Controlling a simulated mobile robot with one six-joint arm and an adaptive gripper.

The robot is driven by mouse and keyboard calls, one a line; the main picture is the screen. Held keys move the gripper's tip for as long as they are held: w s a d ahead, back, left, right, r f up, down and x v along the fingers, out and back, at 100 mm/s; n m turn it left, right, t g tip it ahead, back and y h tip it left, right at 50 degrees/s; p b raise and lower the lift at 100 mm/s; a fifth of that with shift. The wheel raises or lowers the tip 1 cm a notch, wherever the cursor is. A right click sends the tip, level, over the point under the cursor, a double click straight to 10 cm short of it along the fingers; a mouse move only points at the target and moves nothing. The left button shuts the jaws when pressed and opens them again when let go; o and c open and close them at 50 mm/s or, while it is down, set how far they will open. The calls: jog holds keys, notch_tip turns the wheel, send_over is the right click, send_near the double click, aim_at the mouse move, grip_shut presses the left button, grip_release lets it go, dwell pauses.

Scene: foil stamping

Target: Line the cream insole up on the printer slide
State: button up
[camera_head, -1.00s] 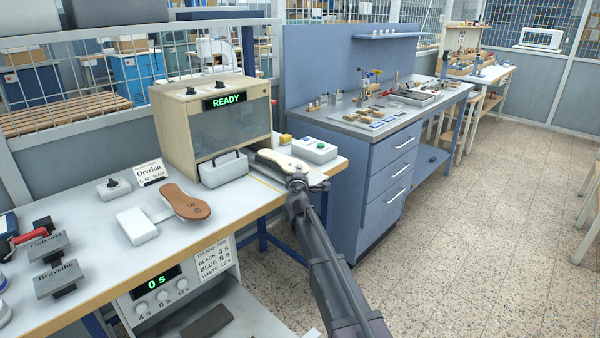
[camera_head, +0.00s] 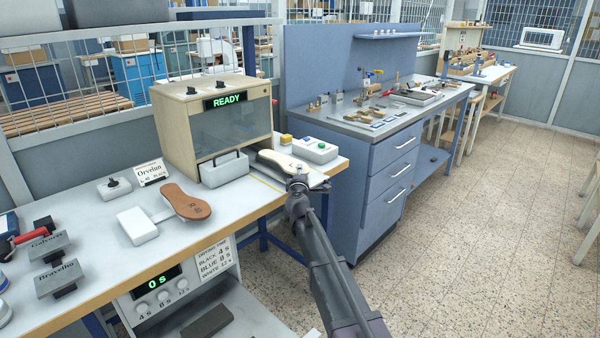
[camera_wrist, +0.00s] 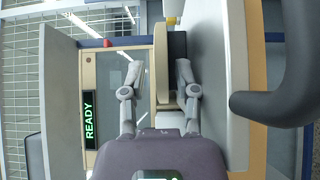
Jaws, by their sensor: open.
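The cream insole (camera_head: 280,161) lies flat over a dark support by the right side of the wooden-cased printer (camera_head: 215,125), whose display reads READY. My gripper (camera_head: 298,183) is at the near end of the insole, covering part of it. In the wrist view my gripper (camera_wrist: 159,72) is open, with one finger on each side of a cream edge that looks like the insole (camera_wrist: 160,62). A dark block (camera_wrist: 178,50) lies beside that edge. I cannot tell whether the fingers touch the insole. The slide is mostly hidden, so its alignment with the insole is unclear.
A brown insole (camera_head: 186,201) lies on the bench to the left, by a white block (camera_head: 137,226). A blue drawer cabinet (camera_head: 375,190) stands at right.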

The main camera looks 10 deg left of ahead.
jog(key=s, duration=1)
jog(key=shift+s+d, duration=0.3)
jog(key=shift+d, duration=0.1)
jog(key=s+d+f+m+g+h, duration=0.25)
jog(key=d+f+m, duration=0.2)
jog(key=d, duration=0.35)
jog(key=s+d+f+m+g+h, duration=0.25)
jog(key=s+d+m+g, duration=0.2)
jog(key=d, duration=0.35)
jog(key=s+d+f+m+g+h, duration=0.25)
jog(key=d+f+m, duration=0.2)
jog(key=d, duration=0.35)
jog(key=s+d+f+m+g+y, duration=0.1)
jog(key=s+f+m+g+y, duration=0.25)
jog(key=s, duration=0.65)
jog(key=s+d+f+m+g+y, duration=0.25)
jog(key=s+f+g, duration=0.2)
jog(key=s, duration=0.55)
notch_tip(320, 180, up, 20)
jog(key=p, duration=1.9)
jog(key=shift+a+f+n+g, duration=0.15)
jog(key=shift+a+n+g, duration=0.2)
